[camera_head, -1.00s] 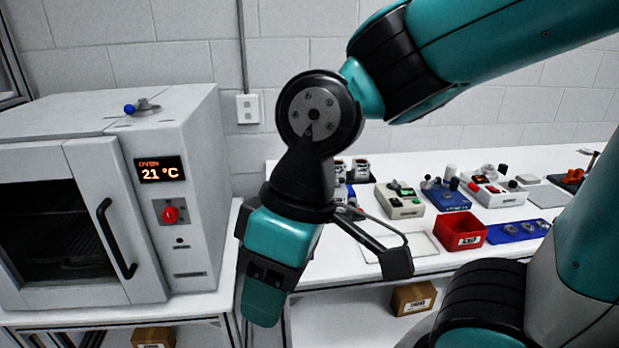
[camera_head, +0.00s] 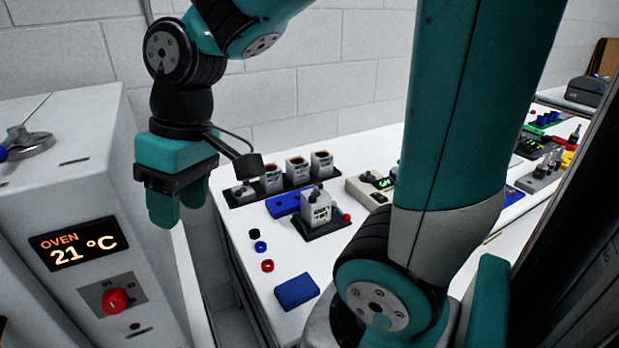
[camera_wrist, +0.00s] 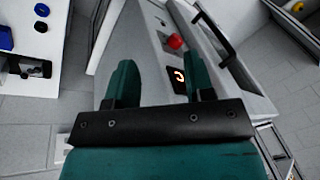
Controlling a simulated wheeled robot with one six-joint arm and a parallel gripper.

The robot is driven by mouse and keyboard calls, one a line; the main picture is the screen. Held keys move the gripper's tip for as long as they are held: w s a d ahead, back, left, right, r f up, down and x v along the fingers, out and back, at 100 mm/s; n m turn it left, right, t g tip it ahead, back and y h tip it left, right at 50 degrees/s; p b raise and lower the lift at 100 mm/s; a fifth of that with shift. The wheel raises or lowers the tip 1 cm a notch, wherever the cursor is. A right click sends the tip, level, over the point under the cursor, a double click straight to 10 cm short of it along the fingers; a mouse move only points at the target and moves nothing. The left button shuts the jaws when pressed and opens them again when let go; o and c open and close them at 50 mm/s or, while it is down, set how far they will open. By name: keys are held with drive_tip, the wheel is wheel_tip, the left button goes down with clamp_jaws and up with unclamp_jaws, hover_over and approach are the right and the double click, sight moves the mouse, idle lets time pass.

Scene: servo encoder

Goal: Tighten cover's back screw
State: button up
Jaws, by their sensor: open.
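My gripper (camera_head: 179,205) hangs in the air, fingers down, between the oven and the workbench in the head view. It is open and empty. In the wrist view its two fingers (camera_wrist: 163,82) are apart, with the oven front behind them. A light grey unit (camera_head: 316,208) stands on a dark plate on the bench, right of and beyond my gripper. I cannot tell whether it bears the cover. No cover or back screw can be made out at this size, and my arm hides part of the bench.
The white oven (camera_head: 75,190) with a red knob (camera_head: 115,300) stands at left. On the bench (camera_head: 330,262) are a dark rack (camera_head: 240,200) with cups, small coloured rings, a blue block (camera_head: 297,290) and a grey device (camera_head: 368,190).

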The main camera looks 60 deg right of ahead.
drive_tip(key=w+d+m+h, duration=0.1)
drive_tip(key=w+d+m, duration=0.25)
drive_tip(key=d, duration=0.45)
drive_tip(key=w+d+m+h, duration=0.15)
drive_tip(key=w+d, duration=0.25)
drive_tip(key=d, duration=0.4)
drive_tip(key=m+g+b, duration=0.1)
drive_tip(key=m, duration=0.7)
hover_over(319, 184)
wheel_tip(319, 184, down, 3)
wheel_tip(319, 184, down, 18)
drive_tip(key=p, duration=0.3)
drive_tip(key=shift+r, duration=0.15)
clamp_jaws()
